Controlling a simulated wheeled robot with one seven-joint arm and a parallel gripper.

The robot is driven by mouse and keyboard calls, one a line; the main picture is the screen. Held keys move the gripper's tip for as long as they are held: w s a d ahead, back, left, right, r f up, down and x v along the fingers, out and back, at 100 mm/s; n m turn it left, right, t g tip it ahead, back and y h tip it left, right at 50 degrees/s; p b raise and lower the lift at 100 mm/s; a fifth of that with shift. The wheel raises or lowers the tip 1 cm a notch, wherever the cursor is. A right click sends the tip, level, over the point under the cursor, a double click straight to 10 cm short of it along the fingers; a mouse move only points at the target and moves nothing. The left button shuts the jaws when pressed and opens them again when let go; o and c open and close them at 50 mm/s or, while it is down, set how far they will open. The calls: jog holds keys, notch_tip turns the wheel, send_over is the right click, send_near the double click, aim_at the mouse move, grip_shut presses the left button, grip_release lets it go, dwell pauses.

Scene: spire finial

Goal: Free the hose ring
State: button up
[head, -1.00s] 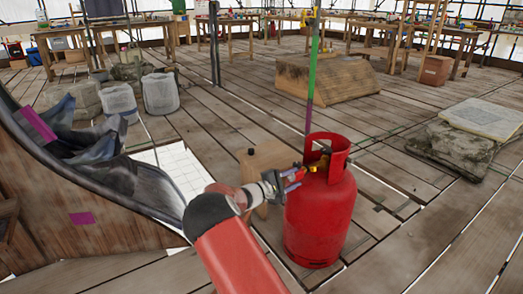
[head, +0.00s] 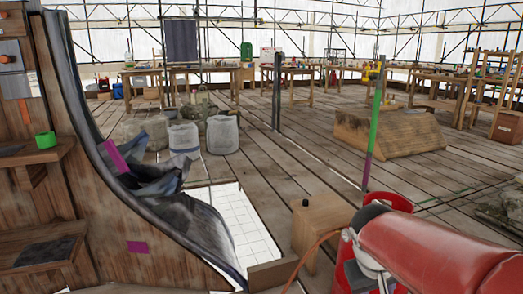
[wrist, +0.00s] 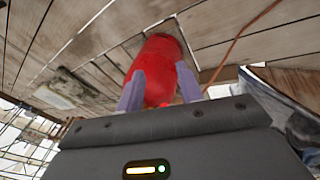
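The red gas cylinder (head: 396,201) stands at lower right in the head view, mostly hidden behind my red arm. In the wrist view, a red rounded body (wrist: 160,52), apparently the cylinder, shows beyond my gripper (wrist: 160,70). The two grey-purple fingers are spread apart in front of it, and I cannot tell whether they touch it. A thin orange hose (head: 300,263) curves from the floor towards the cylinder. It also shows as an orange line in the wrist view (wrist: 243,30). No separate hose ring can be made out. My gripper is hidden in the head view.
A wooden box (head: 319,225) stands left of the cylinder. A curved wooden structure (head: 95,215) with shelves fills the left side. A green and purple pole (head: 374,125) rises behind the cylinder. Open plank floor lies beyond, before a wooden ramp block (head: 400,133) and worktables.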

jog(key=s+a+r+t+y, duration=0.2)
jog(key=s+a+t+y, duration=0.1)
jog(key=s+a, duration=0.5)
jog(key=s, duration=0.3)
jog(key=shift+s+r+m+p, duration=0.2)
jog(key=shift+s+m+p, duration=0.15)
jog(key=shift+m, duration=0.05)
